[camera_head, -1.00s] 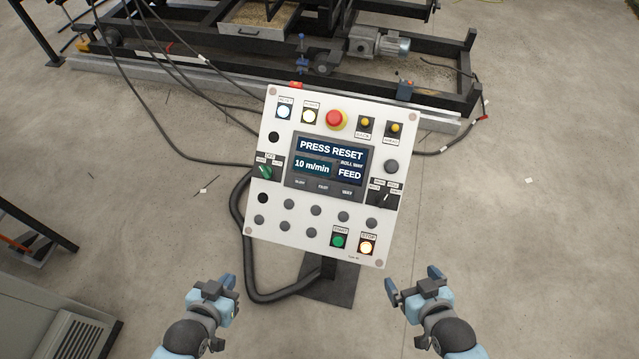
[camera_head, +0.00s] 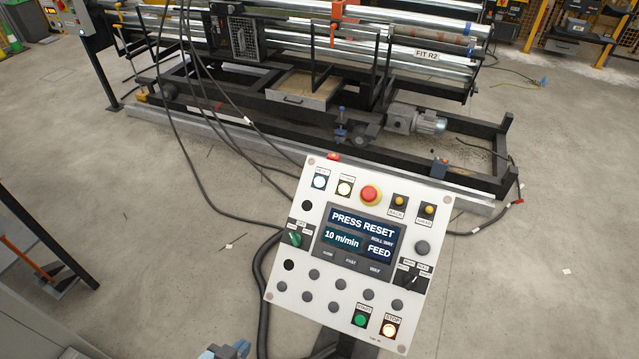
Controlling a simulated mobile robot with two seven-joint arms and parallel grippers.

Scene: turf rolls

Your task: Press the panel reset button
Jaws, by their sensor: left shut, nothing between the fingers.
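The white control panel (camera_head: 290,270) stands tilted on a dark post in the camera_head view. Its screen (camera_head: 361,237) reads "PRESS RESET", "10 m/min", "ROLL WAY" and "FEED". At its top left are a lit bluish-white button (camera_head: 319,182) and a lit warm-white button (camera_head: 344,188); their small labels are hard to read, so I cannot be sure which is reset. My right gripper is out of view.
A green button (camera_head: 360,319) and a lit orange-white button (camera_head: 389,329) are at the panel's lower right. A thick black cable (camera_head: 262,300) runs beside the panel. Behind stands a roller machine with a black frame (camera_head: 470,174). The concrete floor on both sides is mostly clear.

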